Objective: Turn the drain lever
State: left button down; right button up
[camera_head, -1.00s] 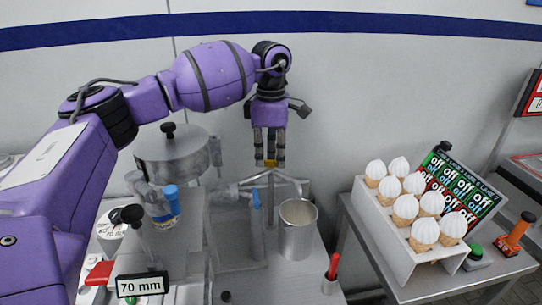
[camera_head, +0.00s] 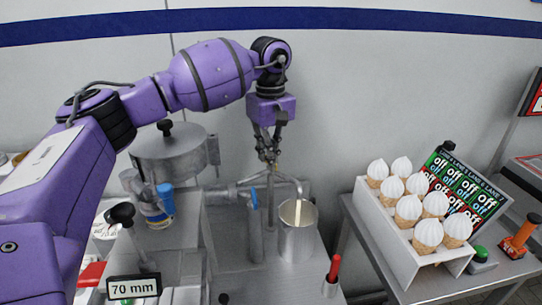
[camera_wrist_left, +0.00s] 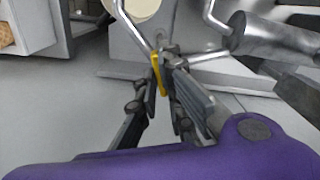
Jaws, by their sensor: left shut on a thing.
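My left gripper (camera_head: 270,160) points down above the metal pipework, its fingers closed on the yellow drain lever (camera_wrist_left: 157,74). In the wrist view the yellow lever sits between the fingers (camera_wrist_left: 165,80), largely uncovered at its upper part. In the head view the fingers mostly hide it. Below and to the right, a bent metal spout (camera_head: 290,183) reaches over a metal cup (camera_head: 298,243). A pale cream streak (camera_head: 298,212) shows at the cup's mouth, like liquid coming from the spout. My right gripper is not in view.
A blue-handled valve (camera_head: 254,198) is on the pipe just left of the gripper. A lidded metal vessel (camera_head: 172,150) stands further left. At right, a white rack (camera_head: 392,240) holds several topped cones.

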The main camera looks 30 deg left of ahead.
pick_arm(q)
jog(key=shift+m, duration=1.4)
jog(key=c, duration=1.9)
grip_release()
jog(key=shift+o, duration=0.2)
notch_tip(320, 180, up, 12)
